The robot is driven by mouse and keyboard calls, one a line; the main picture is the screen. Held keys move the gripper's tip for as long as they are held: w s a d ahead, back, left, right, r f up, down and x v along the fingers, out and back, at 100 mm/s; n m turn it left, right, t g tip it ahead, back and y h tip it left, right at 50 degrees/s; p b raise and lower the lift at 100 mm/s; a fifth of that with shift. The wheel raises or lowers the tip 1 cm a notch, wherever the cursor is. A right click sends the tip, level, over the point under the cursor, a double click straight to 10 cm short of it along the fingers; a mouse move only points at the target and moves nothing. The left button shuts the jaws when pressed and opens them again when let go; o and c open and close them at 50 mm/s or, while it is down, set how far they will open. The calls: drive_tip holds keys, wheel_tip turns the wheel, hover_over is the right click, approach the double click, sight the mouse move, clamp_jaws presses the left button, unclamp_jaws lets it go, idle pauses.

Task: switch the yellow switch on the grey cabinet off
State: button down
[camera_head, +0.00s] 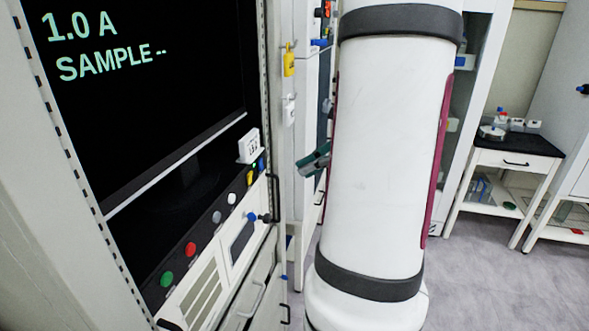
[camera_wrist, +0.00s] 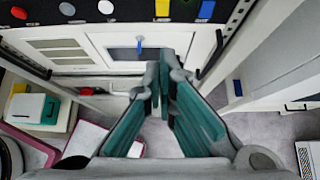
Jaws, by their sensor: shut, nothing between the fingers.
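The yellow switch (camera_head: 250,177) is on the dark control strip of the grey cabinet (camera_head: 30,200), below the big screen, in the head view. It also shows at the top edge of the wrist view (camera_wrist: 162,8), where it is cut by the frame. I cannot tell its on or off position. My gripper (camera_head: 314,160), with teal fingers, is partly hidden by my arm and is to the right of the cabinet front, apart from the switch. In the wrist view my gripper (camera_wrist: 160,68) is shut and empty, with its tips below the switch in the picture.
Red (camera_head: 190,249), green (camera_head: 166,278), grey and white knobs share the strip. A blue-tipped lever (camera_wrist: 139,45) and black handle (camera_wrist: 219,50) stick out near my fingers. A yellow tag-like item (camera_head: 289,60) hangs nearby. A side table (camera_head: 515,160) stands at right.

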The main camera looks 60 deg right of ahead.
sight(251, 178)
drive_tip(key=w+r+x, duration=0.1)
drive_tip(key=r+x, duration=0.1)
drive_tip(key=x, duration=0.9)
drive_tip(key=shift+w+a, duration=0.35)
drive_tip(key=shift+w+a+r+p, duration=0.1)
drive_tip(key=shift+w+r+p, duration=0.15)
drive_tip(key=shift+w+p, duration=0.1)
drive_tip(key=shift+r, duration=0.15)
drive_tip(key=shift+r+p, duration=0.5)
drive_tip(key=shift+r, duration=0.15)
